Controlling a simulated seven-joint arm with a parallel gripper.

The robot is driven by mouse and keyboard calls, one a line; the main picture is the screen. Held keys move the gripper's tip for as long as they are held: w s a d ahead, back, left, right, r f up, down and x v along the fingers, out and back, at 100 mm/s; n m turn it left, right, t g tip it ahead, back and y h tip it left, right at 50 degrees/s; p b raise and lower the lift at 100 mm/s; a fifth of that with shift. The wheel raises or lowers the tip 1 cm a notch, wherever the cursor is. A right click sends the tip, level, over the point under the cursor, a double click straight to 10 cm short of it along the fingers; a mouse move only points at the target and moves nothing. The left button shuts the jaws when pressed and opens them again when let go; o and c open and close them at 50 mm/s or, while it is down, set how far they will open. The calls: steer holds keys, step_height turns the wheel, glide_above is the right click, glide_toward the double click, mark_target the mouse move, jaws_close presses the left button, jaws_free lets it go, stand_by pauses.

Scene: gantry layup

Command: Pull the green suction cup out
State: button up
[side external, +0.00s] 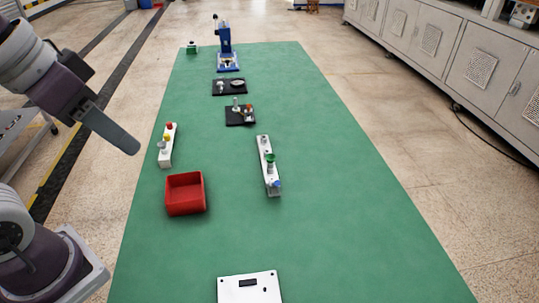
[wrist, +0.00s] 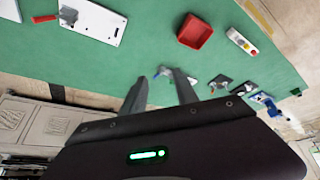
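The green suction cup (side external: 270,158) stands on a narrow white rail (side external: 269,179), right of the middle of the green mat in the side external view. A grey piece stands above it on the rail and a blue piece below it. My gripper (side external: 132,150) is in the air at the left, well apart from the rail. In the wrist view my gripper (wrist: 160,88) has its two fingers spread, with nothing held between them. A small white and blue thing shows beyond the fingers, probably part of the rail; I cannot make out the green cup there.
A red bin (side external: 185,208) and a white strip with coloured knobs (side external: 168,146) are left of the rail. Black plates (side external: 229,91) and a blue press (side external: 225,45) stand further back. A white panel (side external: 248,287) lies in front. Mat around the rail is clear.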

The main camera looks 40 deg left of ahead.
steer(key=shift+o, duration=0.7)
steer(key=w+m+g, duration=0.1)
steer(key=w, duration=1.1)
steer(key=shift+w+d+r+h, duration=0.15)
steer(key=shift+w+d+h, duration=0.05)
steer(key=shift+w+h, duration=0.2)
steer(key=m+g, duration=0.3)
steer(key=m, duration=0.1)
glide_above(270, 157)
steer(key=s, duration=0.4)
step_height(270, 157, down, 17)
steer(key=shift+m+y, duration=0.3)
steer(key=shift+m, duration=0.3)
steer(key=w+f, duration=0.1)
steer(key=f, duration=0.1)
steer(key=w+f, duration=0.1)
steer(key=f, duration=0.2)
steer(key=w+f, duration=0.1)
steer(key=f, duration=0.2)
steer(key=shift+w+a+f, duration=0.15)
steer(key=shift+w+a, duration=0.05)
steer(key=f, duration=0.6)
steer(key=shift+w+d+f, duration=0.15)
steer(key=shift+w+d, duration=0.1)
steer(key=shift+w, duration=0.1)
steer(key=shift+f, duration=0.3)
jaws_close()
